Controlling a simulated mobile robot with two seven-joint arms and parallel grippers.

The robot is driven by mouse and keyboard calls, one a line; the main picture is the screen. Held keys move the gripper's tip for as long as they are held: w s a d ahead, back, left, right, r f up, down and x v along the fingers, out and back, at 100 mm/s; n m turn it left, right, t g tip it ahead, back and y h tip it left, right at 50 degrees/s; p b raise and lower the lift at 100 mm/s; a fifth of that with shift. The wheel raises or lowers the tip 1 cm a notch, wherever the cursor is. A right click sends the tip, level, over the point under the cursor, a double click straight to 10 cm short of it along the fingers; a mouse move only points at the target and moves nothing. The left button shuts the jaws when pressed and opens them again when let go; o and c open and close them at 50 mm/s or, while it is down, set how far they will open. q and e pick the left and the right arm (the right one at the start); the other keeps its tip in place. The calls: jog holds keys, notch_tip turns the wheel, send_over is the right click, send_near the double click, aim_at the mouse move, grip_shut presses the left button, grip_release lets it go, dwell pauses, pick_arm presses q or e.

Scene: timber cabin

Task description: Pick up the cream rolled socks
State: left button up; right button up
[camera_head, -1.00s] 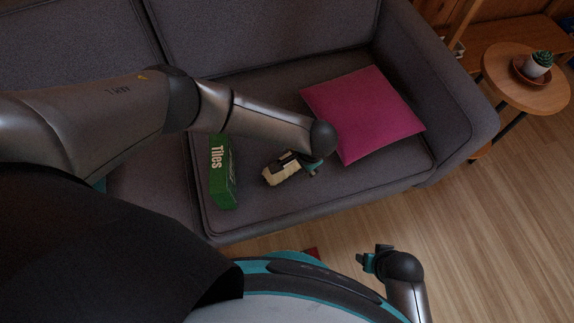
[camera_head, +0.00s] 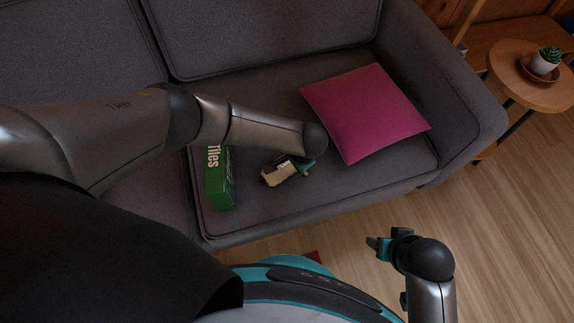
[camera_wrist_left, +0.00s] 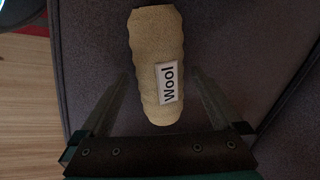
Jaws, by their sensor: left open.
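The cream rolled socks (camera_head: 274,176) lie on the grey sofa seat between the green box and the pink cushion. My left gripper (camera_head: 287,168) is over them and hides part of them. In the left wrist view the socks (camera_wrist_left: 150,45) show as a ribbed cream roll with a white "Wool" label. My left gripper's fingers (camera_wrist_left: 160,85) are open, one on each side of the roll, with visible gaps. Whether the fingertips reach down beside it is unclear. My right gripper (camera_head: 377,245) is away from the sofa, above the floor; its jaw opening is too small to judge.
A green "Tiles" box (camera_head: 219,185) lies on the sofa seat left of the socks. A pink cushion (camera_head: 365,112) lies to the right. A round wooden side table (camera_head: 510,78) with a potted cactus (camera_head: 546,60) stands beyond the sofa arm. Seat fabric in front of the cushion is clear.

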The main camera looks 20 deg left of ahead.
pick_arm(q)
jog(key=shift+f, duration=0.25)
jog(key=shift+c, duration=0.4)
jog(key=c, duration=1.4)
